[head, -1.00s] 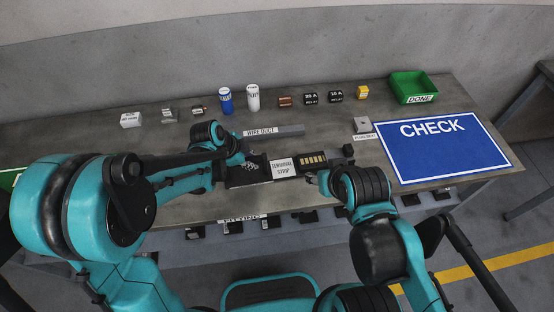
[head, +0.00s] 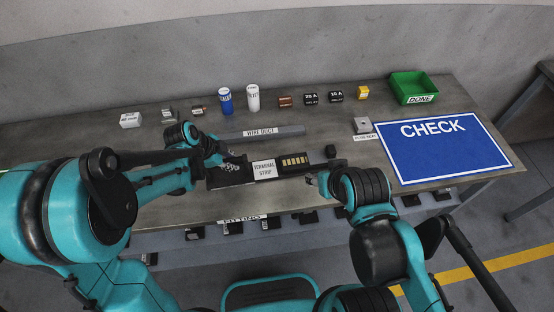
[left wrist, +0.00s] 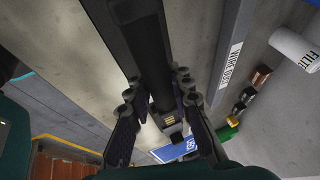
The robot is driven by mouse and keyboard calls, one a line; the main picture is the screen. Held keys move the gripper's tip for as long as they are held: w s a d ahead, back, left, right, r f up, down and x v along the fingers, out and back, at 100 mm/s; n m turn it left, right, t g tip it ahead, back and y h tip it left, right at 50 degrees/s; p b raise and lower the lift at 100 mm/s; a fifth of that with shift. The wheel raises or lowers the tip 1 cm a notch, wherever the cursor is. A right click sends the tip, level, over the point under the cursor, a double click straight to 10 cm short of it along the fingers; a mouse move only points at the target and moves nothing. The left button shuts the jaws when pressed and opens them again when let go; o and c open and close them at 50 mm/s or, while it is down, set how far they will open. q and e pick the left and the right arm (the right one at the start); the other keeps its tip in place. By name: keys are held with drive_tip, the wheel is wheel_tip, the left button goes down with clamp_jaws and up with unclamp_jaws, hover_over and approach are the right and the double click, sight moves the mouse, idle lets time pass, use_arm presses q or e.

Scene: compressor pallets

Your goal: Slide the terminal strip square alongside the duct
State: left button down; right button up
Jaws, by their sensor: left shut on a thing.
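The terminal strip (head: 293,162) is a long black bar with a white label and gold contacts. It lies on the bench in front of the grey wire duct (head: 260,132), running roughly along it with a clear gap between them. The duct also shows in the left wrist view (left wrist: 231,50). My left gripper (head: 236,160) is shut on the strip near its left end; in the left wrist view its fingers (left wrist: 158,100) flank the black bar. My right gripper (head: 312,181) is by the strip's front right edge; its jaw opening is too small to judge.
Behind the duct stand a blue can (head: 225,101), a white can (head: 253,98) and several small parts. The blue CHECK mat (head: 440,148) and green DONE bin (head: 408,85) are at right. The front edge of the bench is close.

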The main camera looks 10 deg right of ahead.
use_arm(q)
drive_tip(key=c, duration=1.3)
unclamp_jaws()
drive_tip(key=shift+w+a+f, duration=0.1)
drive_tip(key=shift+a, duration=0.1)
drive_tip(key=v, duration=1.2)
drive_tip(key=s+a+n+t+y, duration=0.1)
drive_tip(key=s+a+n, duration=0.1)
drive_tip(key=s+n, duration=0.2)
drive_tip(key=s+a+r+n+t+y, duration=0.1)
drive_tip(key=s+a+n+y, duration=0.1)
drive_tip(key=s+n, duration=0.3)
drive_tip(key=s+a+r+n+t+y, duration=0.1)
drive_tip(key=s+a+n+t, duration=0.1)
drive_tip(key=s+n, duration=0.3)
drive_tip(key=shift+a+n, duration=0.2)
drive_tip(key=shift+n, duration=0.85)
drive_tip(key=shift+a+n, duration=0.25)
drive_tip(key=shift+n, duration=0.8)
